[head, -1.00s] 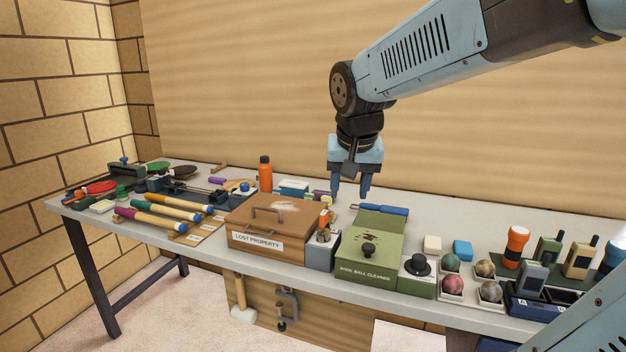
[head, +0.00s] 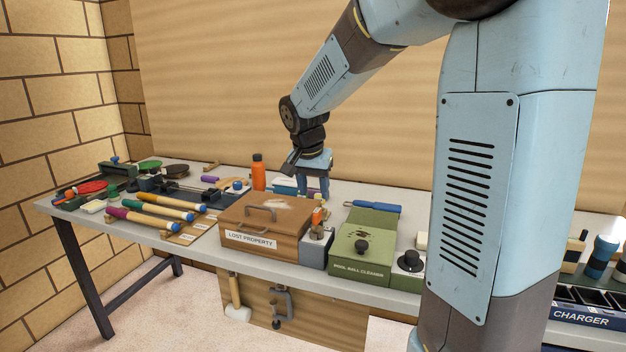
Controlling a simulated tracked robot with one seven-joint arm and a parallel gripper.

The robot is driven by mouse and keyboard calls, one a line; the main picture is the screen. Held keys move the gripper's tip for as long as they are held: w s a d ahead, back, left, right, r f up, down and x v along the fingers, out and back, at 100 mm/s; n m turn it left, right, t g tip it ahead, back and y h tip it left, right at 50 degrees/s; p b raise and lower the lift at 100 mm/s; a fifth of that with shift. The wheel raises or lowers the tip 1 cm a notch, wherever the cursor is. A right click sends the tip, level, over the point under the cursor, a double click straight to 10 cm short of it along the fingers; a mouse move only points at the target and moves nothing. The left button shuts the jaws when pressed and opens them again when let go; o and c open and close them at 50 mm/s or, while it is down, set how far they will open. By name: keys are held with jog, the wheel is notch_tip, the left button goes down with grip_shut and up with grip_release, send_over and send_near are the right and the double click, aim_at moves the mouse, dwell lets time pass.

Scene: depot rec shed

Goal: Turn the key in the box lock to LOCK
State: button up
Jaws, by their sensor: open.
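The brown wooden box (head: 262,216) marked LOST PROPERTY stands mid-table with a handle on its lid. A grey lock block (head: 315,250) sits against its right end. An orange piece (head: 317,216), which looks like the key's grip, stands up on top of the block. Its exact turn angle and any LOCK marking are too small to read. My gripper (head: 313,190) points down with its jaws open and empty. In the picture its fingertips are just above the orange piece; I cannot tell how far behind or above it they are.
A green POOL BALL CLEANER box (head: 362,268) stands close to the right of the lock. An orange bottle (head: 258,172) stands behind the brown box. My own arm hides much of the table's right part.

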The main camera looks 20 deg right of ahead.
aim_at(317, 211)
jog(key=x, duration=1)
jog(key=shift+f, duration=0.2)
jog(key=shift+c, duration=0.5)
jog(key=c, duration=0.8)
jog(key=n+y, duration=0.1)
jog(key=n, duration=0.3)
jog(key=shift+a+n+t, duration=0.1)
jog(key=shift+n+t, duration=0.2)
jog(key=shift+n, duration=0.2)
jog(key=shift+n+y, duration=0.9)
jog(key=shift+n, duration=1.6)
